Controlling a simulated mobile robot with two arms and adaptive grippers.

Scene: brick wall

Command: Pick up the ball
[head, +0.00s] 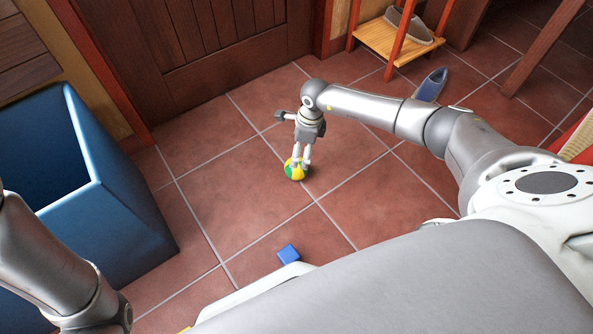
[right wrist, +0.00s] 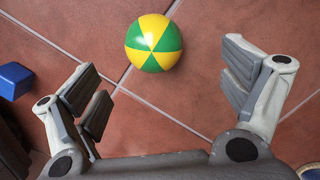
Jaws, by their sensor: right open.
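A small ball (head: 294,170) with yellow and green panels lies on the red tiled floor, near the middle of the head view. It also shows in the right wrist view (right wrist: 154,43), at the top centre. My right gripper (head: 300,163) points down over the ball, and its fingers partly cover it in the head view. In the right wrist view my right gripper (right wrist: 165,90) is open and empty. The ball appears beyond the fingertips, about midway between the two sides. My left arm shows at the lower left of the head view, but its gripper is out of frame.
A blue bin (head: 95,225) stands at the left. A blue block (head: 288,254) lies on the floor near my base, also in the right wrist view (right wrist: 14,81). A wooden rack (head: 375,40) and a blue shoe (head: 431,85) are at upper right. Floor around the ball is clear.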

